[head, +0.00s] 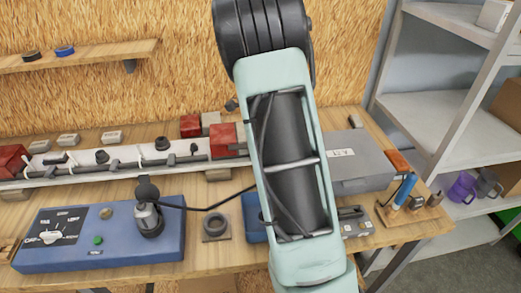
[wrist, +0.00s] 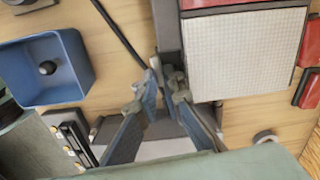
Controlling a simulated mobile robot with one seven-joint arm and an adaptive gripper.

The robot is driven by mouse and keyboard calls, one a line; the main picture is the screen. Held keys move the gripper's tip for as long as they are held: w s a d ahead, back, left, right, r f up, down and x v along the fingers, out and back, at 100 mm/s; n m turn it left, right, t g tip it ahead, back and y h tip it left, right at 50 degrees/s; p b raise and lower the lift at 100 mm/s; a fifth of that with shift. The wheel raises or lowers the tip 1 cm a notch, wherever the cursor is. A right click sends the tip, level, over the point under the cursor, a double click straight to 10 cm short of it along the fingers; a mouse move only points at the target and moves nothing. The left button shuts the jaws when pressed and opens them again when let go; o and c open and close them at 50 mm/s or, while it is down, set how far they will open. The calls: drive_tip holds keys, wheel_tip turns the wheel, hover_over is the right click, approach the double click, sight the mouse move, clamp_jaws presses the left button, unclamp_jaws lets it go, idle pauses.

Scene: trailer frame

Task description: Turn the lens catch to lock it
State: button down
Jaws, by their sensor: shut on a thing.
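In the wrist view my gripper (wrist: 166,76) has its two fingers closed together at the tips, on a small grey piece, the lens catch (wrist: 176,78), mostly hidden between them. The catch is beside a square pale panel with a fine grid (wrist: 243,58), edged in red at the top. I cannot tell from the picture whether the catch is turned. In the head view my arm hides the gripper and the catch. A red lens block (head: 223,140) shows on the pale trailer frame (head: 75,168), just left of my arm.
A blue control box (head: 100,255) with a cable stands at the front left. A blue open bin (wrist: 45,65) lies left of my gripper. A grey case (head: 360,175) and a tool block (head: 408,212) are at the right of the bench. Metal shelving stands farther right.

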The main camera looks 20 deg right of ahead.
drive_tip(key=c, duration=2.1)
unclamp_jaws()
drive_tip(key=shift+r, duration=0.1)
drive_tip(key=shift+r, duration=0.25)
wheel_tip(320, 180, up, 8)
drive_tip(key=shift+s+f, duration=0.15)
drive_tip(key=shift+f, duration=0.1)
